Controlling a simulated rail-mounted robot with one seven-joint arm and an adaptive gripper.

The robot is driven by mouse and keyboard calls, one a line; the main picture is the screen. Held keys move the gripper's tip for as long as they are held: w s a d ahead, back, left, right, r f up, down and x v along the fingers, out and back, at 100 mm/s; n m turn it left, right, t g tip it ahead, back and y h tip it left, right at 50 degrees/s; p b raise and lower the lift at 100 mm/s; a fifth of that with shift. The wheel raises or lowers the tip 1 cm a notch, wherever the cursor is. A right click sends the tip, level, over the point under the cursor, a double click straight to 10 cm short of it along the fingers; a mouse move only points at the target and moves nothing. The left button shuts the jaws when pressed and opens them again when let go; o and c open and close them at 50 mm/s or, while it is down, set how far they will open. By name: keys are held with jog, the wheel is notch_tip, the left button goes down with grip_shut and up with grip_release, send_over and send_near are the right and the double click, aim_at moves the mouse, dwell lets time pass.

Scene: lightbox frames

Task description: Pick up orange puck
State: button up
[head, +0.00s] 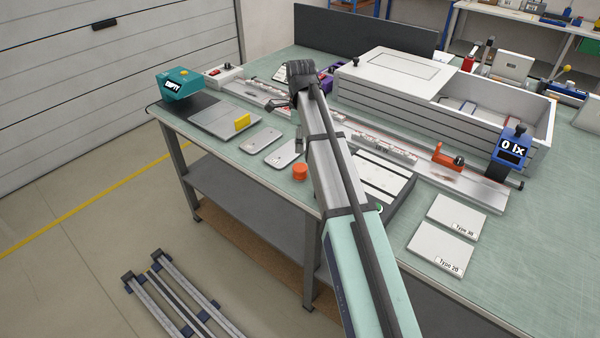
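The orange puck (300,173) is a small short cylinder. It stands upright near the front edge of the green table (252,178), just left of my arm. My gripper (285,125) is above the table, behind and slightly left of the puck in the picture. Parts of it show at the left side of my arm, and the arm hides the rest. The gripper looks apart from the puck, and nothing is seen in it. Whether its fingers are open or shut is not clear.
Two light plates (262,140) lie left of the puck. A grey platform with a yellow block (242,121) is farther left. A long metal rail (350,137) and a large white box (450,120) stand behind. White cards (440,245) lie right of my arm.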

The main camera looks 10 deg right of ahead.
aim_at(300, 167)
notch_tip(300, 167, down, 8)
jog(key=shift+p, duration=0.8)
jog(key=shift+w+a+f+p, duration=0.1)
jog(key=shift+f+p, duration=0.45)
jog(key=shift+f, duration=0.8)
jog(key=shift+w+f+p, duration=0.1)
jog(key=shift+f+p, duration=0.4)
jog(key=shift+f, duration=0.8)
jog(key=c, duration=1.3)
